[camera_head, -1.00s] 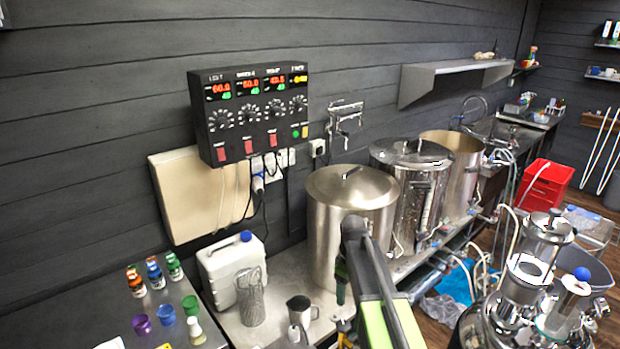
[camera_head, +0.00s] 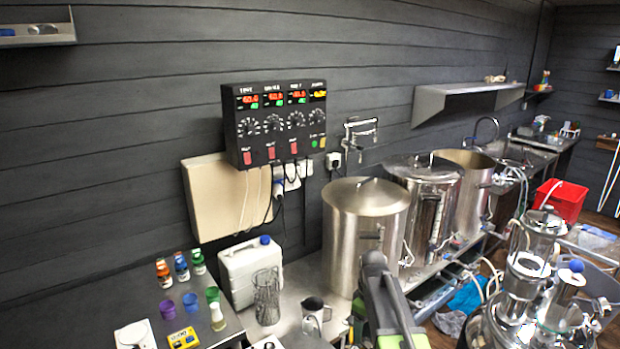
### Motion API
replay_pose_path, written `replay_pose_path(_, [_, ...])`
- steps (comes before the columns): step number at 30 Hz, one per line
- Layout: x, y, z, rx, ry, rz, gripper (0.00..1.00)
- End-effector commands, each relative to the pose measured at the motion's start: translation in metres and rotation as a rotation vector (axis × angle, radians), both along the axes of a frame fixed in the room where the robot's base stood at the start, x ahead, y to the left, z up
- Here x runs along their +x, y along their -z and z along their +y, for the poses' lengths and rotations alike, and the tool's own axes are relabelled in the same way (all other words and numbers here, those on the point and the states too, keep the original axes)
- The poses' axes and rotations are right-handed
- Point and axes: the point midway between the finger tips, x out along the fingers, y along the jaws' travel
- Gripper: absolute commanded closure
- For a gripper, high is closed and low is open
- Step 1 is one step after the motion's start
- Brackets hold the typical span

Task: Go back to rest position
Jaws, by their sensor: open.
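A part of my own arm, dark grey and green, shows at the bottom centre, in front of the nearest steel kettle (camera_head: 345,225). Its top end lies below the kettle's lid. My gripper and its fingertips are not visible in this view, so I cannot see whether it is near or holding anything.
A steel bench (camera_head: 310,285) along the wall bears a white jerrycan (camera_head: 245,275), a wire basket (camera_head: 267,298) and a steel jug (camera_head: 314,314). The control box (camera_head: 275,125) hangs above. Steel vessels (camera_head: 525,285) crowd the lower right. A red crate (camera_head: 560,200) stands behind.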

Motion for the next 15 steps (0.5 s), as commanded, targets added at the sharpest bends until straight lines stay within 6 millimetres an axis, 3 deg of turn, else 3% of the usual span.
replay_pose_path(1, [-0.014, 0.014, -0.001, 0.0, 0.012, 0.0, 0.31])
replay_pose_path(9, [-0.082, 0.044, -0.005, -0.001, 0.277, -0.001, 0.31])
replay_pose_path(15, [-0.131, 0.047, -0.005, -0.003, 0.644, -0.001, 0.31])
